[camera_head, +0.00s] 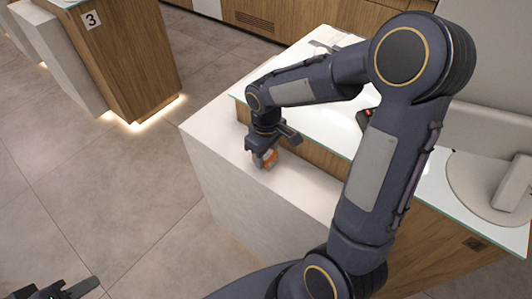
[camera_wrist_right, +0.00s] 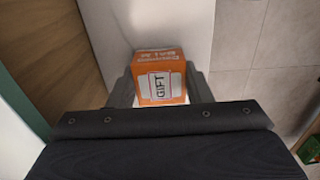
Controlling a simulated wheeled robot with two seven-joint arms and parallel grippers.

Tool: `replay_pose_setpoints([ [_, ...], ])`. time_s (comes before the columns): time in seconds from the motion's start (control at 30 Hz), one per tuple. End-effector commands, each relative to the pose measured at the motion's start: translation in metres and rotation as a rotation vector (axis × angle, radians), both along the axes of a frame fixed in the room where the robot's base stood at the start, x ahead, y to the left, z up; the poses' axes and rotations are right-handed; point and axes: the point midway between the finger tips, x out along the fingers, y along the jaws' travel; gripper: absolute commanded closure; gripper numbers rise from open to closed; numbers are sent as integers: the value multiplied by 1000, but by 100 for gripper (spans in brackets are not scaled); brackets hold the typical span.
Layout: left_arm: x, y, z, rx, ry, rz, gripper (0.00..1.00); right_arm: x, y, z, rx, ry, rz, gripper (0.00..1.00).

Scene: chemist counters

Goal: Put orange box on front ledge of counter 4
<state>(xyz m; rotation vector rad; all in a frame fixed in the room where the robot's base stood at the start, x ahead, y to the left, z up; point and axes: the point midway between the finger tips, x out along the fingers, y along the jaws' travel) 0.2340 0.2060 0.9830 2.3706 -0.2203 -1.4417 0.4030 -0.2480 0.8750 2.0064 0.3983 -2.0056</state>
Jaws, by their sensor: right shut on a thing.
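The orange box (camera_head: 270,158) is small, and its printed face with the word GIFT shows in the right wrist view (camera_wrist_right: 160,76). My right gripper (camera_head: 264,158) is shut on it, with one finger on each side. It holds the box over the pale front ledge (camera_head: 210,128) of the counter, at or just above the surface; I cannot tell if they touch. The counter's number is not visible. My left gripper (camera_head: 60,291) is partly cut off at the bottom left, away from the counter, and its jaw opening is unclear.
A raised glass top (camera_head: 322,119) on a wooden panel stands behind the ledge. A monitor stand (camera_head: 485,180) and a small dark-and-red item (camera_head: 364,118) are on the counter. Another counter marked 3 (camera_head: 91,19) stands at the upper left. The floor between is clear.

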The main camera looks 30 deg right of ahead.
Motion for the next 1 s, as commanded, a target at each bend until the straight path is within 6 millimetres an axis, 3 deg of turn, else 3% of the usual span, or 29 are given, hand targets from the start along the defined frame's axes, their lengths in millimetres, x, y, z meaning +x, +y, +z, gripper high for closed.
replay_pose_setpoints([
  [0.27,0,0,-4,0,0,0,64,0,0,-4,0,0,0,82],
  [0.3,0,0,-3,0,0,0,64,0,0,-4,0,0,0,52],
  [0.47,0,0,-3,0,0,0,64,0,0,-3,0,0,0,33],
  [0.77,0,0,0,0,0,0,64,0,0,0,0,0,0,33],
  [0.87,0,0,1,0,0,0,64,1,0,8,0,-3,0,33],
  [1.0,0,0,4,0,0,0,64,1,1,34,1,-6,0,33],
])
